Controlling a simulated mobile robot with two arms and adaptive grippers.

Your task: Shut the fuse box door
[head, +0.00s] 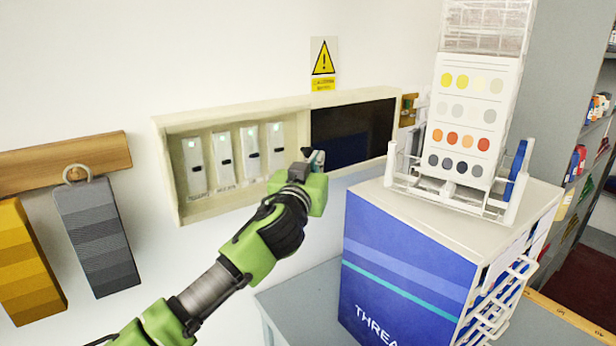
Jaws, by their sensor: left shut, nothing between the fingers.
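The fuse box (172,172) is a shallow cream case on the white wall, with several white breakers (223,158) with small green lights exposed in its left part. The fuse box door (393,140) appears as a cream frame around a dark panel, standing open to the right of the breakers. My left gripper (314,156) is shut and empty. In the picture it overlaps the lower edge where box and door meet; I cannot tell if it touches. It hides part of that lower edge. My right gripper is not in view.
A blue and white cabinet (400,265) with a swatch display (467,125) on top stands right of the door, close to its outer edge. Grey (97,238) and yellow (27,265) swatch strips hang at left. A yellow warning sign (323,62) is above the box.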

